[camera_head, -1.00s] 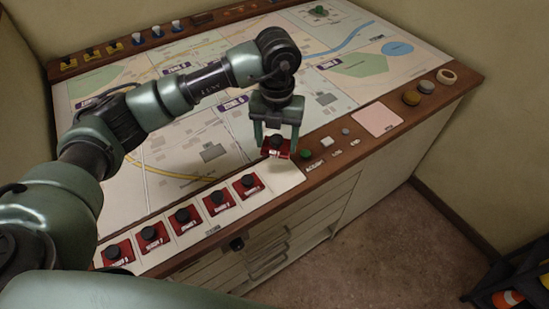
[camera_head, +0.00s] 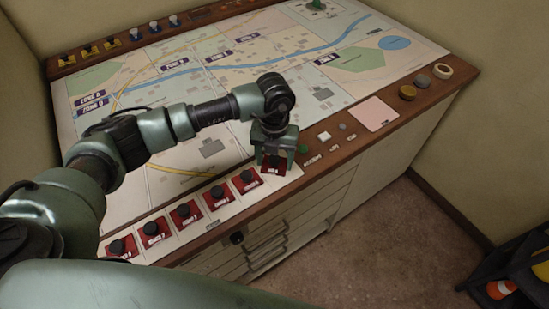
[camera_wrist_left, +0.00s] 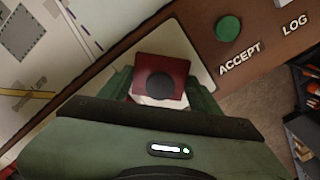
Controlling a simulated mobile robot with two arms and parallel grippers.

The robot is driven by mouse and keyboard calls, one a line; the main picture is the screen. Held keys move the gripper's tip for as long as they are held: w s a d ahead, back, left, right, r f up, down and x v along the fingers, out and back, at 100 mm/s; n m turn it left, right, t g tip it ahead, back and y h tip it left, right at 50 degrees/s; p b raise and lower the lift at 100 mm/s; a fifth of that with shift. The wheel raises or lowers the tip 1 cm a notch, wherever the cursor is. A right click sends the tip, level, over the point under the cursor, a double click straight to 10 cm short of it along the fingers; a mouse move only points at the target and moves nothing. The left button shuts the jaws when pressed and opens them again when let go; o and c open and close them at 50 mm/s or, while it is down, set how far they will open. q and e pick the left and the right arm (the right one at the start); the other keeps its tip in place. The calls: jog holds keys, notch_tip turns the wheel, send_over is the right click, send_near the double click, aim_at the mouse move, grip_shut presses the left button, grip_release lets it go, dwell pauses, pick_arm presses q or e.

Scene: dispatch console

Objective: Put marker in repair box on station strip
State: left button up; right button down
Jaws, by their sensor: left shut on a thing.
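My left gripper (camera_head: 274,157) is shut on a red square marker (camera_head: 273,167) with a black knob. It holds the marker low over the right end of the white station strip (camera_head: 221,215). In the left wrist view the same marker (camera_wrist_left: 160,80) sits between the green fingers, over the pale end of the strip (camera_wrist_left: 178,42). I cannot tell whether its underside touches the strip. Several other red markers (camera_head: 216,198) stand in a row along the strip to the left. The strip's box names are too small or hidden to read. My right gripper is not in view.
A green ACCEPT button (camera_head: 303,149) lies close to the right of the gripper. A white button (camera_head: 323,136) and a pink pad (camera_head: 374,114) are farther right. The map (camera_head: 330,110) spreads behind the strip. Yellow and blue pieces stand along the back-left rail.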

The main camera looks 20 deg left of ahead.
aim_at(275, 158)
pick_arm(q)
jog(key=o, duration=1.4)
jog(key=shift+f, duration=0.15)
jog(key=shift+r, duration=0.4)
notch_tip(275, 158, up, 12)
jog(key=b, duration=0.3)
jog(key=shift+f, duration=0.2)
jog(key=shift+s+f, duration=0.1)
